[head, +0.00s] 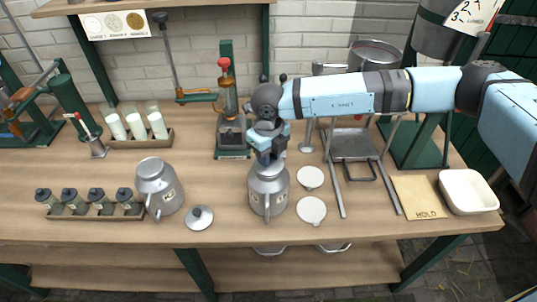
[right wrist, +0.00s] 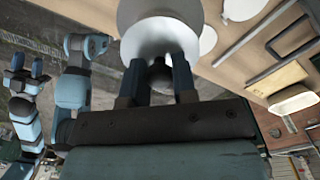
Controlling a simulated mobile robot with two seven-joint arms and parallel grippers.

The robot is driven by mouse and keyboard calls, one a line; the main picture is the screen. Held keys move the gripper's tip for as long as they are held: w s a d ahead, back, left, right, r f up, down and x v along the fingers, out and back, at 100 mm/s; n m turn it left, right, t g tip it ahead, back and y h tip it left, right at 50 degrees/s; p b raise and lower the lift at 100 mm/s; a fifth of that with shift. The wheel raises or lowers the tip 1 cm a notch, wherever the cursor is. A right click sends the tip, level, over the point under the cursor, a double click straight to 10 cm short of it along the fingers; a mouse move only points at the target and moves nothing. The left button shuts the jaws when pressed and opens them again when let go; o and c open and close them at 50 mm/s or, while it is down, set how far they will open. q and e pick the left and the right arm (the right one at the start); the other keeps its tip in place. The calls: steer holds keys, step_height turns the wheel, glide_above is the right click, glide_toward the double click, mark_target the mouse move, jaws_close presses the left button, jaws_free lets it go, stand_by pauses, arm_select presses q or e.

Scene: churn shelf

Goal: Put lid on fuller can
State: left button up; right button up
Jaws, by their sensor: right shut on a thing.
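Two grey metal cans with spouts and labels stand on the bench in the head view: the left can (head: 160,188) and the middle can (head: 268,196). A small round lid with a dark knob (head: 199,217) lies on the bench between them. My right gripper (head: 268,157) points down over the middle can. In the right wrist view its fingers (right wrist: 158,80) are shut on a dark lid knob (right wrist: 160,71), above a pale round surface. I cannot tell whether this lid touches the can's rim. The fill levels are hidden. My left gripper (right wrist: 27,66) shows only in the right wrist view, fingers apart.
Two pale discs (head: 312,210) lie right of the middle can. A jar rack (head: 95,213) stands at the left, white candle-like cylinders (head: 137,124) behind it. A HOLD card (head: 418,195) and white tray (head: 468,191) are at the right. Bare bench lies in front of the discs.

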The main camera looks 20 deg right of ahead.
stand_by(0.8)
steer(key=o, duration=1.5)
steer(key=shift+c, duration=0.2)
steer(key=shift+r+p, duration=1)
steer(key=shift+r, duration=2.5)
jaws_close()
